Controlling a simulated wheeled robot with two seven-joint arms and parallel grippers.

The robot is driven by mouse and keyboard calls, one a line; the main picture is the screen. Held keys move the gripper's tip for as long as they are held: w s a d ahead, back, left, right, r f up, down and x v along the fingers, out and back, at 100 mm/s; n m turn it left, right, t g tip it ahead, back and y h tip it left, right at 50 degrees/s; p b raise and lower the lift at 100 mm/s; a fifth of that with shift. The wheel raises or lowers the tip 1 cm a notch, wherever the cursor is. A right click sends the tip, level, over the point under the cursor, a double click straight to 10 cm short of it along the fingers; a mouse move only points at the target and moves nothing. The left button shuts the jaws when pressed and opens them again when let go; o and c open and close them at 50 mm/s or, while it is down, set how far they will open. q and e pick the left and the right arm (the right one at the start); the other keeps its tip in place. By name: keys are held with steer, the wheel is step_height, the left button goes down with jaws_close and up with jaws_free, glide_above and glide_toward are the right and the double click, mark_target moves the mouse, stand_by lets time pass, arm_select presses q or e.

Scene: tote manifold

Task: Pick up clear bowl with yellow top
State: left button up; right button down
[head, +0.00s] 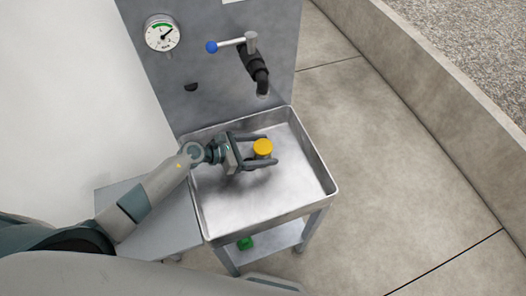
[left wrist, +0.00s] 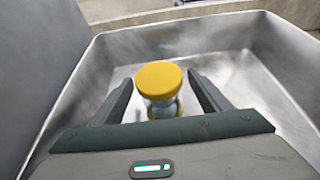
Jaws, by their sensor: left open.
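The clear bowl with yellow top (head: 263,148) stands upright in the metal tray, its yellow lid facing up. In the left wrist view the yellow top (left wrist: 158,79) sits above a clear body (left wrist: 164,107), between the two fingers. My left gripper (head: 262,151) is open, with one finger on each side of the bowl. In the left wrist view the fingers (left wrist: 163,98) look apart from it. The bowl's base is partly hidden by my gripper. My right gripper is not in view.
The metal tray (head: 305,195) has raised walls around the bowl. Behind it stands a grey panel with a gauge (head: 162,34), a blue-knobbed lever (head: 232,43) and a black spout (head: 258,80). A green object (head: 245,243) lies on the lower shelf.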

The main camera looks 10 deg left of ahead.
mark_target(263, 146)
arm_select(q)
steer(key=shift+c, duration=0.6)
steer(key=c, duration=1.2)
steer(key=shift+r, duration=0.2)
steer(key=shift+r, duration=0.65)
step_height(263, 146, up, 3)
steer(key=shift+f, duration=0.2)
steer(key=s+d+r, duration=0.5)
steer(key=s+r, duration=0.1)
steer(key=s, duration=0.4)
steer(key=shift+d+r, duration=0.35)
steer(key=shift+r, duration=0.05)
